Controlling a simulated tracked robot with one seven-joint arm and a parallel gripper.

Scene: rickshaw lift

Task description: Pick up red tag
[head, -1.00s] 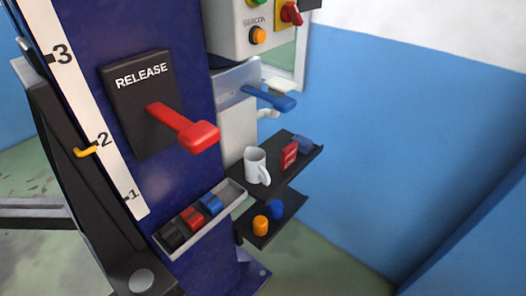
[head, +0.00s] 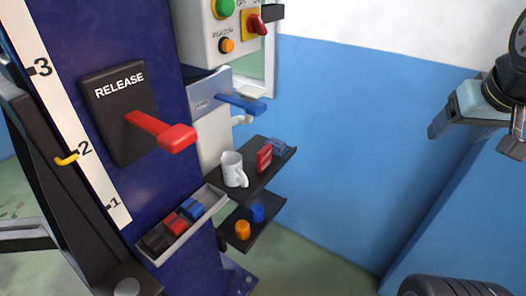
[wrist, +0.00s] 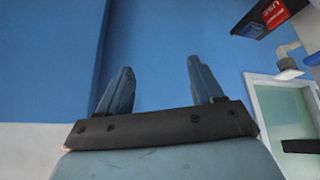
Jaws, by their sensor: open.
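A small red tag-like piece (head: 264,157) with white marking stands on the upper black shelf (head: 258,183), between a white mug (head: 233,170) and a blue item (head: 279,147). In the wrist view a red piece with white lettering (wrist: 275,13) shows at the top right, on a dark shelf edge. Another red piece (head: 175,223) lies in the grey tray, between a black and a blue one. My gripper (head: 472,141) is open and empty at the right, well apart from the shelf. Its two fingers (wrist: 158,65) stand apart in front of bare blue wall.
A red release lever (head: 176,137) juts from the blue column. A blue handle (head: 242,104) sticks out above the shelf. The lower shelf (head: 262,237) holds an orange and a blue piece. Free room lies between my gripper and the shelves.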

